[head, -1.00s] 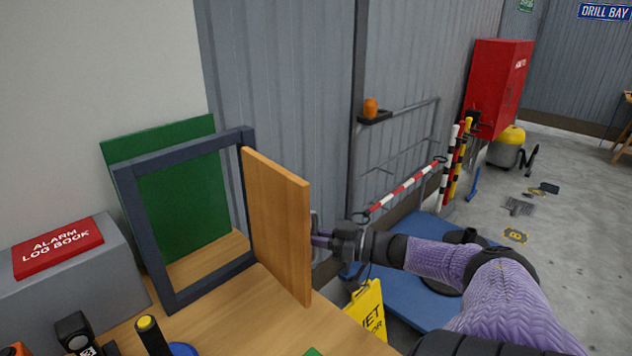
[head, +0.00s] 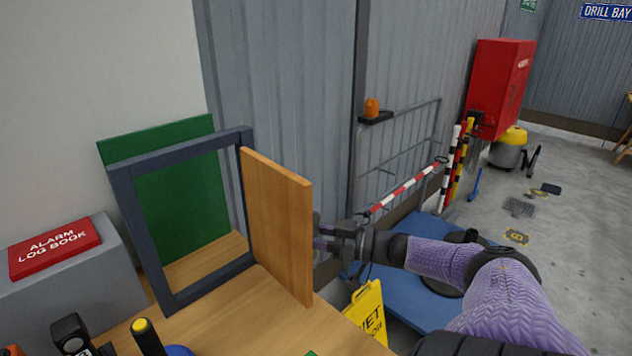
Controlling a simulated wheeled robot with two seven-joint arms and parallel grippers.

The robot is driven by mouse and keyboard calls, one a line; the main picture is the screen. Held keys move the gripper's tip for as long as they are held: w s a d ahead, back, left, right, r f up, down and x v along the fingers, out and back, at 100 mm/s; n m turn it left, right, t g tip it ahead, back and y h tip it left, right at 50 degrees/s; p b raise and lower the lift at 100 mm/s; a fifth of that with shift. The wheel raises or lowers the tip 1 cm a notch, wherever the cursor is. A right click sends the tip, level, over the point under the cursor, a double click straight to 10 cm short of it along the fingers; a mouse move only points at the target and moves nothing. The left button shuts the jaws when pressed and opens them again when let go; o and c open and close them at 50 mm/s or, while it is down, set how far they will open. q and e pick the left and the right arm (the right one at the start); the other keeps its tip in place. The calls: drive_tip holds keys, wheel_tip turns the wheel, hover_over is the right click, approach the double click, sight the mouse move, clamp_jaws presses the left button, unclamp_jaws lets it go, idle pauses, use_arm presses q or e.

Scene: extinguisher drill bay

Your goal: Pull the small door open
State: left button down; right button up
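The small wooden door (head: 277,222) stands swung wide open from the right side of a dark frame (head: 140,233), with a green panel (head: 186,200) behind the frame. A bit of grey metal, likely the door's handle (head: 316,226), shows past the door's right edge; most of it is hidden. My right gripper (head: 322,238) is at that edge, beside the handle. Its fingers show a gap between them and look open, with the tips close to the door edge. My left gripper is not in view.
The frame stands on a wooden table (head: 225,325). A grey box with a red alarm log book (head: 55,248) is at the left. A black item with a yellow top (head: 147,338) stands in front. A yellow wet-floor sign (head: 368,315) is below my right arm.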

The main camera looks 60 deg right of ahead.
drive_tip(key=p+v, duration=0.2)
drive_tip(key=v, duration=0.8)
